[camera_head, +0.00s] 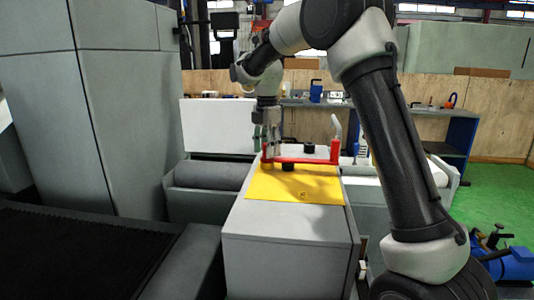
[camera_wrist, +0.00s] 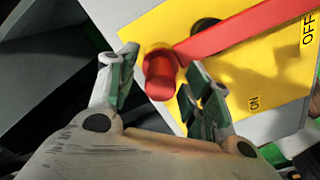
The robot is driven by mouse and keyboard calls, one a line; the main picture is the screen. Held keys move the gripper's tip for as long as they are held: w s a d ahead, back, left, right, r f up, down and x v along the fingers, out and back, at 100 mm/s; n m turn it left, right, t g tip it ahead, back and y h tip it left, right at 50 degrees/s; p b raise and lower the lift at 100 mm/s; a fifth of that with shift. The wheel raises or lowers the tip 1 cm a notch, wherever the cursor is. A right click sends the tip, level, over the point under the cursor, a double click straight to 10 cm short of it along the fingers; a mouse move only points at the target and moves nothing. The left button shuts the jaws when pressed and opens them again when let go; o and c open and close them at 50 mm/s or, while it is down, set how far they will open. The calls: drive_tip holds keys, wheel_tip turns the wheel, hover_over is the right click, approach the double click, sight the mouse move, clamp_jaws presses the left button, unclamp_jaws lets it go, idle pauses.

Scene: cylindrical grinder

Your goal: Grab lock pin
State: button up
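A red pin (camera_wrist: 160,78) stands at one end of a red bar (camera_wrist: 245,28) in the wrist view. It looks like the lock pin. My gripper (camera_wrist: 163,62) is open, with one green-padded finger on each side of the pin. Gaps show between the pin and both fingers. In the head view, my gripper (camera_head: 271,150) points down at the left end of the red bar (camera_head: 305,160), over a yellow plate (camera_head: 325,191). The pin there is mostly hidden by the gripper.
The yellow plate carries "ON" and "OFF" marks and a dark round knob (camera_head: 288,167). The grey machine housing (camera_head: 285,248) lies below. A tall grey cabinet (camera_head: 125,110) stands left.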

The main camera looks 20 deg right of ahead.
clamp_jaws()
